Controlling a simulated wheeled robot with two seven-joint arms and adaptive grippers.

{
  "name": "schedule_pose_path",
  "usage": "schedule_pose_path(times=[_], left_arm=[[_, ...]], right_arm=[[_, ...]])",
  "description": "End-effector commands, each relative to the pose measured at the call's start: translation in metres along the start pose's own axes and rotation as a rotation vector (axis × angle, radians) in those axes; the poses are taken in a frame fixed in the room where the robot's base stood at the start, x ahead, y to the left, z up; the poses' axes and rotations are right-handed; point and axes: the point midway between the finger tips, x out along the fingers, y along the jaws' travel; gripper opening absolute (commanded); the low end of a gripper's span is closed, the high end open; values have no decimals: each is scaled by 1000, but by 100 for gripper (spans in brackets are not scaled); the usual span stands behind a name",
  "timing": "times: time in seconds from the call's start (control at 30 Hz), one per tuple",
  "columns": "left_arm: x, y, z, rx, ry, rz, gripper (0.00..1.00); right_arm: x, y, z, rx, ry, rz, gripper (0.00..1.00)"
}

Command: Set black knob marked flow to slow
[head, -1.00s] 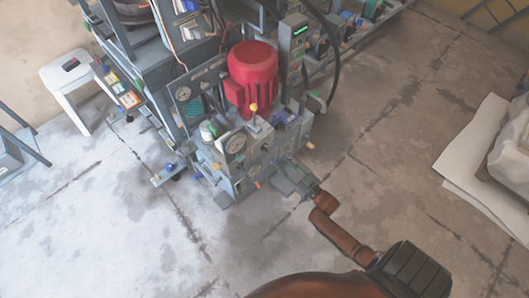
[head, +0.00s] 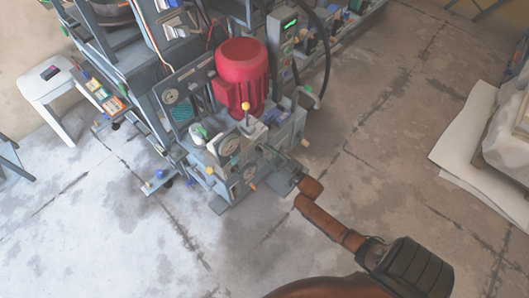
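The press's hydraulic unit (head: 222,178) stands on the floor at the centre of the head view, with dial gauges (head: 229,145) on its front. I cannot pick out a black knob marked flow; it is too small to tell or hidden. My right arm reaches up from the bottom right, and its gripper (head: 279,162) is at the right side of the unit, close against it. Its fingers blend with the grey unit, so I cannot tell whether they are open, shut or touching a part. My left gripper is not in view.
A red motor (head: 242,75) and a lever with a yellow ball (head: 246,106) rise above the unit. A control box with a green display (head: 283,45) stands behind. A white stool (head: 48,85) is at the left. The floor at the right is open up to a pale sheet (head: 462,140).

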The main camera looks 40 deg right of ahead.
Motion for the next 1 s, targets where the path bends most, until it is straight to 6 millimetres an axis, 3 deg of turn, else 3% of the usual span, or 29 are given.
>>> schedule_pose_path(times=[0.07, 0.47, 1.0], left_arm=[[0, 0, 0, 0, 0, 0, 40], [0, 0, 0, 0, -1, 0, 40], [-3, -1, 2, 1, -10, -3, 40]], right_arm=[[0, 0, 0, 0, 0, 0, 27], [0, 0, 0, 0, -1, 0, 0], [-1, 0, 0, -51, -1, 1, 0]])
